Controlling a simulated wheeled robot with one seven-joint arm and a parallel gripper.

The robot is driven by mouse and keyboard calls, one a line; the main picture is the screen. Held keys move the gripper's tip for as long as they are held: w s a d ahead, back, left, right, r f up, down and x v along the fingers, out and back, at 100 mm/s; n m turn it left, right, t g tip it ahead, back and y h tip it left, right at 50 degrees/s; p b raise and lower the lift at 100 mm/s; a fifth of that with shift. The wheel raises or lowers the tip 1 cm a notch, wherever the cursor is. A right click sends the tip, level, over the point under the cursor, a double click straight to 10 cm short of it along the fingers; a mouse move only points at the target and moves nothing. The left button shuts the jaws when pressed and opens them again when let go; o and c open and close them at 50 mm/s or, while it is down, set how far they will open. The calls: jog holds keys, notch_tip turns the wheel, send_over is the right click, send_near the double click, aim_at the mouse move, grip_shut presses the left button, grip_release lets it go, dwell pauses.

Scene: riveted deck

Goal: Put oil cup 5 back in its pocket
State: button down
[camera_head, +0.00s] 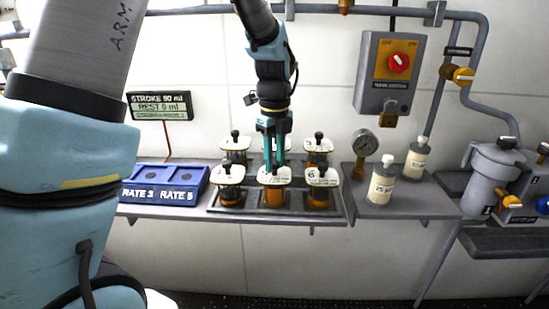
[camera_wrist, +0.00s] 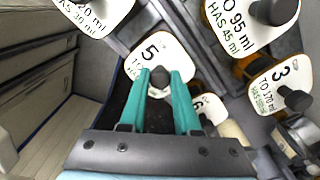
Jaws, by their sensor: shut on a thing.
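Oil cup 5 (camera_head: 275,177) has a white lid plate, a black knob and an amber body, and is at the middle of the front row in the head view. Its lid marked 5 (camera_wrist: 148,52) shows clearly in the wrist view. My gripper (camera_head: 274,165) points down from above, its teal fingers (camera_wrist: 160,82) shut on the cup's dark knob. The cup is over or in the front middle pocket of the tray (camera_head: 252,210). I cannot tell whether its base is seated. A dark pocket area shows beside the lid in the wrist view.
Cup 6 (camera_head: 322,178) stands close on the right, another cup (camera_head: 230,172) on the left, and more behind. A blue box (camera_head: 165,183) marked RATE 3 and RATE 5 is left of the tray. White bottles (camera_head: 381,186) and a gauge (camera_head: 365,142) are right.

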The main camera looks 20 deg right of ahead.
jog(key=shift+f, duration=0.15)
jog(key=c, duration=0.6)
grip_release()
notch_tip(320, 180, up, 12)
jog(key=b, duration=0.2)
jog(key=s+a+f+n, duration=0.1)
jog(key=a+f+n, duration=0.3)
jog(key=a+n, duration=0.6)
jog(key=s+a+f+n+t, duration=0.1)
jog(key=a+f+n, duration=0.4)
jog(key=a+n, duration=0.5)
jog(key=s+a+f+n, duration=0.2)
jog(key=a+f+n, duration=0.2)
jog(key=a+n, duration=0.6)
jog(key=shift+a+f+n+t, duration=0.1)
jog(key=shift+f+n+t, duration=0.2)
jog(key=shift+n, duration=0.2)
